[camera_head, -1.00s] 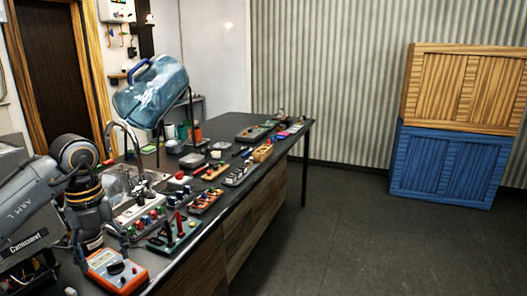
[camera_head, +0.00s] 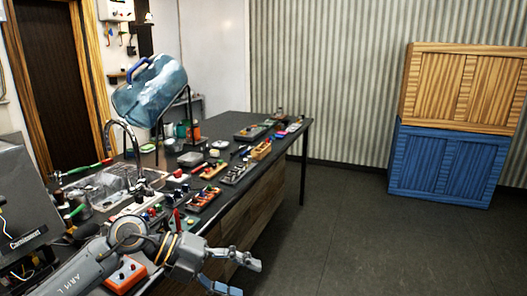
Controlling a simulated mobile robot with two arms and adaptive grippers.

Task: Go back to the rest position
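My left arm, marked ARM L, comes in from the lower left. My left gripper (camera_head: 247,279) is past the right edge of the workbench (camera_head: 236,196), over the floor, near the bottom of the head view. Its two fingers are spread apart with nothing between them. An orange multimeter (camera_head: 124,275) lies at the near end of the bench, partly hidden by my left arm. My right gripper is out of view.
A large blue water bottle (camera_head: 150,92) is tilted on a stand at the back of the bench. Several tools and trays cover the bench. Wooden (camera_head: 463,86) and blue (camera_head: 447,165) crates are stacked by the wall. The floor (camera_head: 350,240) at right is clear.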

